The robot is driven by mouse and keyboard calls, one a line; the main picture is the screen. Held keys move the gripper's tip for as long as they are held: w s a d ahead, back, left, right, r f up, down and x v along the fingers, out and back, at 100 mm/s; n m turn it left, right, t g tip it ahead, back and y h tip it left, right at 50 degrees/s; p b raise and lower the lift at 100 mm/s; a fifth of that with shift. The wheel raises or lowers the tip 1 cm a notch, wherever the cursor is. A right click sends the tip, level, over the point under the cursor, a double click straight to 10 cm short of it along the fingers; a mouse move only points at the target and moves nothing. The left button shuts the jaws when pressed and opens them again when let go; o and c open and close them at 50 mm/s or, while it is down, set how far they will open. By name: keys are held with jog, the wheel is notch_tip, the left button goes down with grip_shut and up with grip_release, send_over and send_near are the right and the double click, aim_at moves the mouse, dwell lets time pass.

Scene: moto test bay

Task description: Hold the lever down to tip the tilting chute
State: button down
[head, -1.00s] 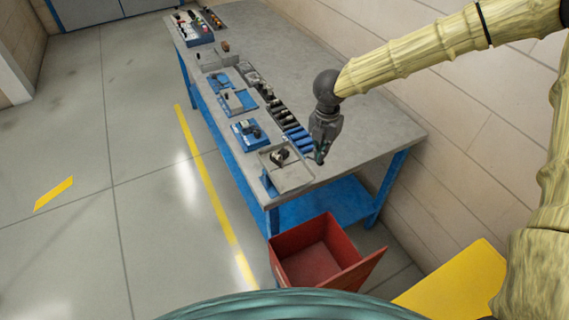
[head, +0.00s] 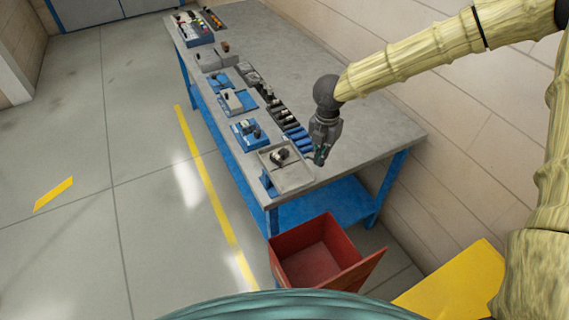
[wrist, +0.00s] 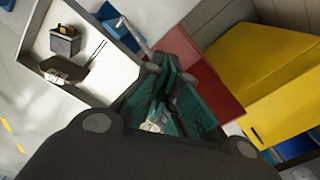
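The tilting chute (head: 292,179) is a grey tray at the near end of the workbench, with a dark and light part (head: 279,156) lying in it. In the wrist view the chute (wrist: 95,78) is pale, at upper left, and the part (wrist: 65,42) shows inside it. A thin metal rod, which looks like the lever (wrist: 132,34), stands out beside the chute, close to my fingertips. My gripper (head: 319,160) is just right of the chute, pointing down; its teal fingers (wrist: 170,76) look shut with nothing between them. I cannot tell whether they touch the lever.
A red open bin (head: 312,263) stands on the floor below the bench end; a yellow box (head: 455,287) is to its right. Several blue and grey fixtures (head: 250,134) line the bench's left edge. The bench top (head: 365,130) behind my gripper is clear.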

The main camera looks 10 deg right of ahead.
jog(key=shift+s+d+f, duration=0.1)
jog(key=shift+s+f, duration=0.15)
jog(key=shift+f, duration=0.4)
jog(key=shift+s+d+f, duration=0.1)
jog(key=shift+s+f, duration=0.15)
jog(key=shift+f, duration=0.35)
dwell(0.9)
jog(key=shift+s+f+b, duration=0.15)
jog(key=shift+f+b, duration=0.2)
jog(key=shift+f, duration=0.65)
dwell(0.6)
jog(key=shift+r, duration=0.1)
notch_tip(320, 180, up, 9)
jog(key=p, duration=0.7)
dwell(0.7)
dwell(0.4)
